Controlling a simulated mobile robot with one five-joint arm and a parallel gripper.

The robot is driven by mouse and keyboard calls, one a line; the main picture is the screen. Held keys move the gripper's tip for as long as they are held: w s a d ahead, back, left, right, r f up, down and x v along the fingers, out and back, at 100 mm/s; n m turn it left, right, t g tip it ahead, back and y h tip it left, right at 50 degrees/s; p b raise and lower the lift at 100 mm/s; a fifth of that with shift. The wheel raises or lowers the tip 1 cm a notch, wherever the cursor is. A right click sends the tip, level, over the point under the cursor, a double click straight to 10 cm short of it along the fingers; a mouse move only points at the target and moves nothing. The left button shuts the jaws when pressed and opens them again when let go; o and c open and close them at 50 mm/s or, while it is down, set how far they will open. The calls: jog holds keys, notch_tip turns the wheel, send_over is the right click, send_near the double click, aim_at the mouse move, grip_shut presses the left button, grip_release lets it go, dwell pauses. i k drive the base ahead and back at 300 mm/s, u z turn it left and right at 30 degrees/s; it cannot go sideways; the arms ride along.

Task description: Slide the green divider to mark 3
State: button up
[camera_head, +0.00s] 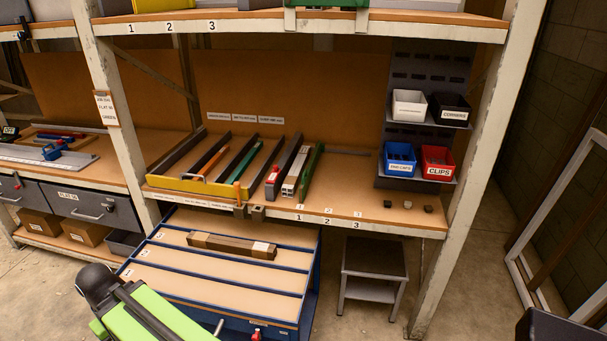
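A long upright green divider (312,171) stands on the wooden bench top, front to back, just right of a white-and-grey bar (294,171). Its front end is near mark 1 on the bench's front edge. Mark 3 (356,225) is further right on that edge, with mark 2 (328,221) between. My green arm shows at the bottom left; no gripper fingers are visible.
Bench space right of the green divider is clear up to several small dark blocks (408,205) and the bins, including a red bin (437,161). A yellow-fronted tray (195,187) stands left. Below are a blue drawer unit (312,270) and a stool (374,257).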

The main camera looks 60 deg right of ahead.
aim_at(306, 178)
jog(key=z, duration=0.15)
jog(key=i, duration=0.95)
jog(key=u, duration=0.1)
